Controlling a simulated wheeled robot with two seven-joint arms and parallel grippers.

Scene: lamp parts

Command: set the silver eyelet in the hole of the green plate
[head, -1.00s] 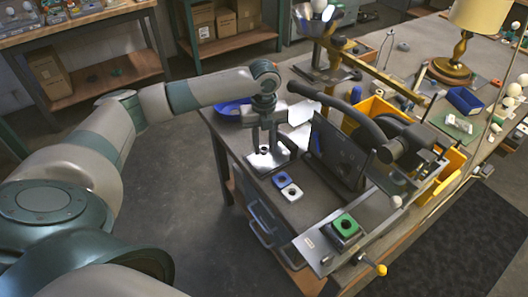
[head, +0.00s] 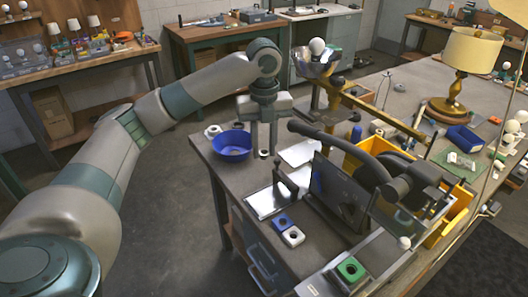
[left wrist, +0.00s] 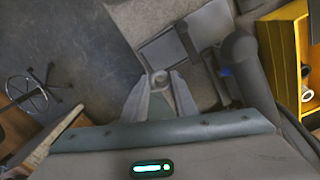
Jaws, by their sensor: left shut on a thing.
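The green plate (head: 350,269) with a dark round hole lies on the grey fixture at the front edge of the bench. My left gripper (head: 263,153) is above the far left part of the bench, right of the blue bowl, well behind the green plate. In the left wrist view its fingertips (left wrist: 158,85) are shut on a small pale ring-like piece, the silver eyelet (left wrist: 160,76). The eyelet's details are too small to tell. The green plate cannot be made out in the wrist view. My right gripper is not in view.
A blue bowl (head: 232,146) stands left of the gripper. A dark upright panel (head: 338,190) and yellow bins (head: 447,222) stand to the right.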

